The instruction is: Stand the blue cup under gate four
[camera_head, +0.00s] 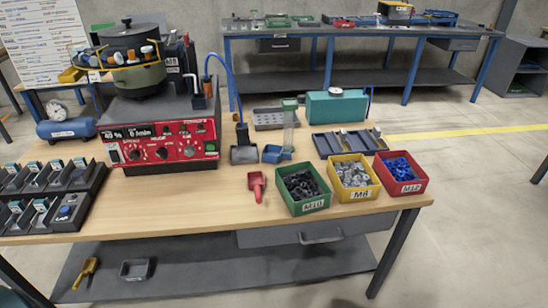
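A small open blue container (272,155), perhaps the blue cup, sits on the wooden table right of the red control box, close to a clear upright tube (289,128) with a green top. The bowl feeder (133,62) stands on the red-fronted control box (165,143) at the left. Several small coloured pieces sit around its rim. I cannot read gate numbers, so I cannot tell which place is gate four. Neither of my grippers shows in this view.
Green (310,204), yellow (360,193) and red (411,188) bins of parts stand at the table's front right. A red scoop (257,185) lies beside them. Dark racks (45,222) fill the front left. Bare tabletop (185,200) lies in front of the control box.

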